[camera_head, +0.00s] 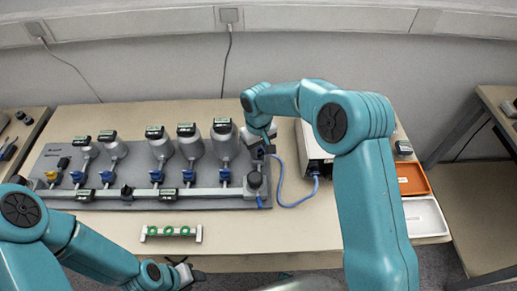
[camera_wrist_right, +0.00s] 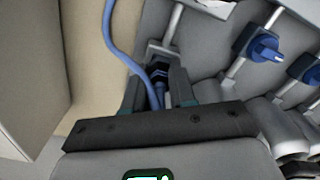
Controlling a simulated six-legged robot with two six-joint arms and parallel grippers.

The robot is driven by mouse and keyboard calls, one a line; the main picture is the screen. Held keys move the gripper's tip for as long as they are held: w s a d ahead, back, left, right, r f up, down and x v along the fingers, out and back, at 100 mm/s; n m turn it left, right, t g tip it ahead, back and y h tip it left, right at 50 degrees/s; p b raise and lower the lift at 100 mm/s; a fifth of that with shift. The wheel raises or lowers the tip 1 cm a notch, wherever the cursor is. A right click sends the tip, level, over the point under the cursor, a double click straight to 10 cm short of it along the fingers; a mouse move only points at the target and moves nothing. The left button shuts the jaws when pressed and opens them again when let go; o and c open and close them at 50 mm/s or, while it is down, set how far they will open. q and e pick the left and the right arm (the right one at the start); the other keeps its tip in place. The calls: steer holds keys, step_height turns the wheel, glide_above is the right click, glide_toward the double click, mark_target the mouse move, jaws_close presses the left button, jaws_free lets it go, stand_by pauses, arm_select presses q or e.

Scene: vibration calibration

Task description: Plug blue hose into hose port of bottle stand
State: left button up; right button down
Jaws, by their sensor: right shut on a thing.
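The blue hose (camera_head: 282,196) loops up from a grey box (camera_head: 318,152) to my right gripper (camera_head: 267,147), at the right end of the bottle stand (camera_head: 70,158). In the right wrist view, the gripper (camera_wrist_right: 158,84) is shut on the blue hose (camera_wrist_right: 118,50) near its end. A dark fitting on a grey bar (camera_wrist_right: 174,22) lies just beyond the fingertips. The fingers partly hide the hose end, so I cannot tell whether it sits in the port. My left gripper (camera_head: 184,274) is low at the front of the table, away from the stand; its jaws are unclear.
Orange (camera_head: 411,179) and white trays (camera_head: 424,216) are at the right edge. The front table strip is mostly clear.

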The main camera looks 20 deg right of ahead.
steer(key=shift+f+m+b, duration=0.15)
steer(key=shift+m+b, duration=0.35)
steer(key=shift+m, duration=0.5)
steer(key=shift+m, duration=0.6)
steer(key=shift+m+b, duration=0.55)
steer(key=shift+m, duration=0.05)
steer(key=shift+s+m+b, duration=0.1)
steer(key=shift+m+b, duration=0.25)
steer(key=shift+m, duration=0.45)
steer(key=shift+m+b, duration=0.3)
steer(key=shift+m, duration=0.5)
steer(key=shift+m+b, duration=0.75)
steer(key=shift+m, duration=1.35)
